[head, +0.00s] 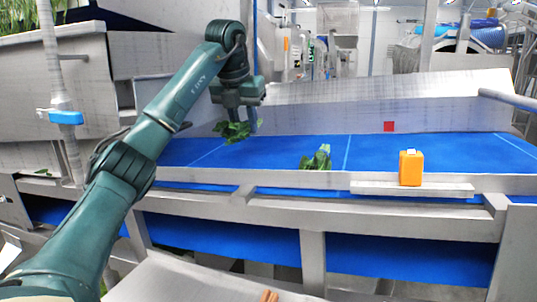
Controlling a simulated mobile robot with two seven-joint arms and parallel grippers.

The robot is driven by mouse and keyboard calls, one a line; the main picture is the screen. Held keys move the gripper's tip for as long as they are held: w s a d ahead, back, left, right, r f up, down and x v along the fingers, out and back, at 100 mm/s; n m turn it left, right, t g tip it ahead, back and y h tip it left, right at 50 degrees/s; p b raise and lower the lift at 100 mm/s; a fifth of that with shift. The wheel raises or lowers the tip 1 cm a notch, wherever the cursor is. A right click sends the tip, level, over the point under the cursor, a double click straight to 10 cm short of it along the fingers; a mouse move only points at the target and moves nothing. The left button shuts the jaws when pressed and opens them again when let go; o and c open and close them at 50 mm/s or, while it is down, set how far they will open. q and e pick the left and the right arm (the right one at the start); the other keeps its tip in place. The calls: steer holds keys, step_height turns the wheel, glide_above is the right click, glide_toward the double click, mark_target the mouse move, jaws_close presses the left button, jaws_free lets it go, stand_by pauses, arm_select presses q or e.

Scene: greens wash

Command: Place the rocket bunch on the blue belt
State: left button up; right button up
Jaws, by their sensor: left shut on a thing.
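My left gripper (238,118) points down above the far left part of the blue belt (410,149). It is shut on a dark green leafy bunch, the rocket bunch (233,131), whose leaves spread below and to the left of the fingers. I cannot tell whether the leaves touch the belt. A second green leafy bunch (316,160) lies on the belt near its front edge, right of the gripper and apart from it. My right gripper is not in view.
An orange box-like object (410,168) stands on a pale ledge (450,189) at the belt's front. A sloped grey panel backs the belt. A metal bin with greens (50,17) is upper left. The belt's right side is largely clear.

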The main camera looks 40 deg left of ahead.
mark_target(248, 164)
arm_select(q)
step_height(248, 164, down, 3)
steer(key=shift+s+a+r, duration=0.1)
steer(key=shift+s, duration=0.05)
steer(key=shift+f, duration=2.25)
steer(key=o, duration=1)
steer(key=v, duration=1.2)
